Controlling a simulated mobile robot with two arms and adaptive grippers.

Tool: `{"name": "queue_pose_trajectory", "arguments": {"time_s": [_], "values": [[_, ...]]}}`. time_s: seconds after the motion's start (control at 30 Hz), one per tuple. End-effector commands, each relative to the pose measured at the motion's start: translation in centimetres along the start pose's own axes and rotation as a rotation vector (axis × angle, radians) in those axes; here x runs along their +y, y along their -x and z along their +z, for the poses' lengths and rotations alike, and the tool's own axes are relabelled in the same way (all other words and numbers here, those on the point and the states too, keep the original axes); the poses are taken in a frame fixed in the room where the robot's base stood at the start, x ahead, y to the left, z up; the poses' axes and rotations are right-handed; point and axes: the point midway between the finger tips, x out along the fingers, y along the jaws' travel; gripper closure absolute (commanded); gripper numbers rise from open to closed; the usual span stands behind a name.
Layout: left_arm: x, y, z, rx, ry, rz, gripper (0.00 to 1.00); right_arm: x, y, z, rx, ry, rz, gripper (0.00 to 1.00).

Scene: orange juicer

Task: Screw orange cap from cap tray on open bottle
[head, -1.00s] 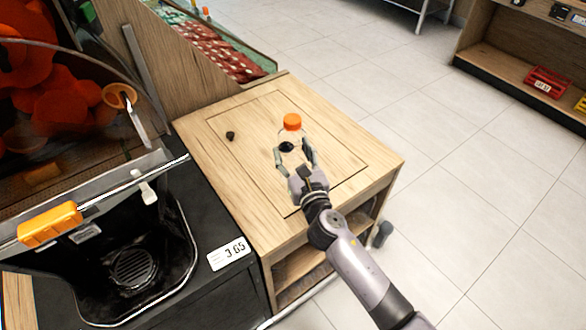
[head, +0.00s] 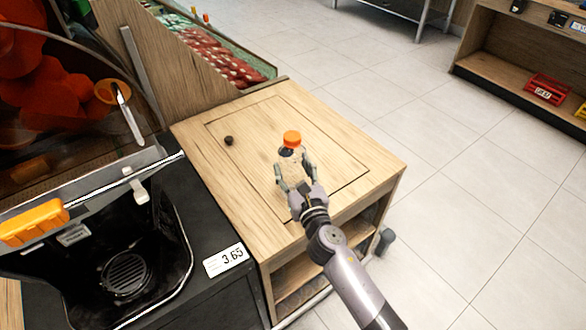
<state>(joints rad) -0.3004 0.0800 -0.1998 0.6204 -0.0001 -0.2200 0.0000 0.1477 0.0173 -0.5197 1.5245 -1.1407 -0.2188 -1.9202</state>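My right gripper (head: 294,168) reaches in from the lower right. Whether the bottle's base touches the wood is hard to tell. A small dark patch shows just under the cap. My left gripper is not in view. I see no cap tray and no open bottle.
The wooden stand top (head: 240,180) is mostly clear, with a small dark knob (head: 228,141) on it. The juicer (head: 125,275) with an orange handle (head: 33,223) is at left. A price tag (head: 226,260) is beside it. Open tiled floor (head: 470,190) lies to the right.

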Motion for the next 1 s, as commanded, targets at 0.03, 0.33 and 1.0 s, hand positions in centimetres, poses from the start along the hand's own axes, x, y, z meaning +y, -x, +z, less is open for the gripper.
{"name": "queue_pose_trajectory", "arguments": {"time_s": [0.03,0.33,1.0], "values": [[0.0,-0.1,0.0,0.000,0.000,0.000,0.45,0.0,0.0,-0.1,0.000,0.000,0.000,0.46],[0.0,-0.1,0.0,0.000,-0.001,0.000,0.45,0.0,0.0,-0.1,0.000,0.001,0.000,0.28],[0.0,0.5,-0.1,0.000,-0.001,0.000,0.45,-0.1,5.9,0.1,0.003,0.002,0.000,0.28]]}}
